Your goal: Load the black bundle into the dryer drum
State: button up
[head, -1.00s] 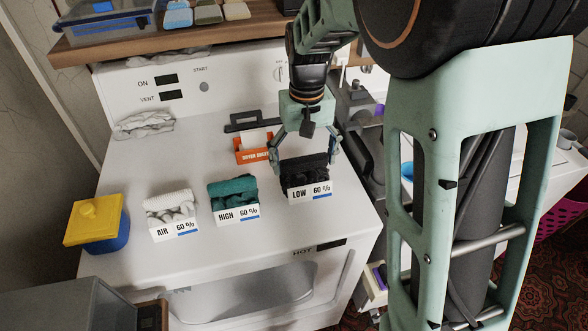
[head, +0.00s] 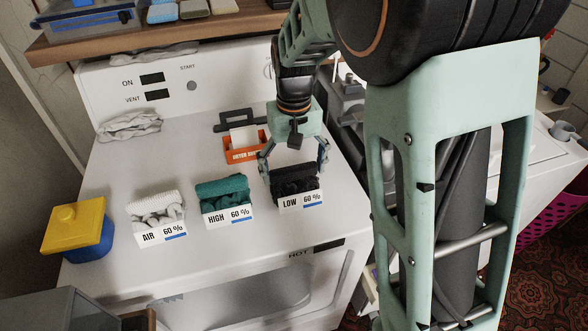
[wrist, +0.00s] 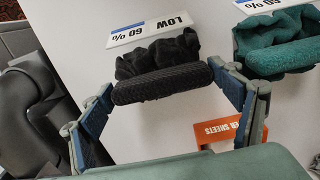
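The black bundle (head: 297,178) sits in a small holder marked LOW 60 % on the white dryer top (head: 215,250). It also shows in the wrist view (wrist: 160,72) as a rolled black cloth in front of its label. My gripper (head: 294,166) is over the bundle, pointing down. Its fingers (wrist: 170,92) are spread, one at each end of the bundle; I cannot tell whether they touch it. The dryer's front (head: 240,300) shows low in the head view, with a label reading HOT. The drum's inside is not visible.
A teal bundle (head: 222,188) marked HIGH and a white-grey one (head: 156,210) marked AIR stand left of the black one. An orange dryer-sheet box (head: 245,152) is behind. A blue box with yellow lid (head: 82,228) stands at the left edge; a wooden shelf (head: 170,40) overhangs the back.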

aim_at(294, 167)
jog(key=o, duration=0.4)
notch_tip(294, 167, up, 12)
jog(key=shift+r+p, duration=0.15)
jog(key=shift+p, duration=0.3)
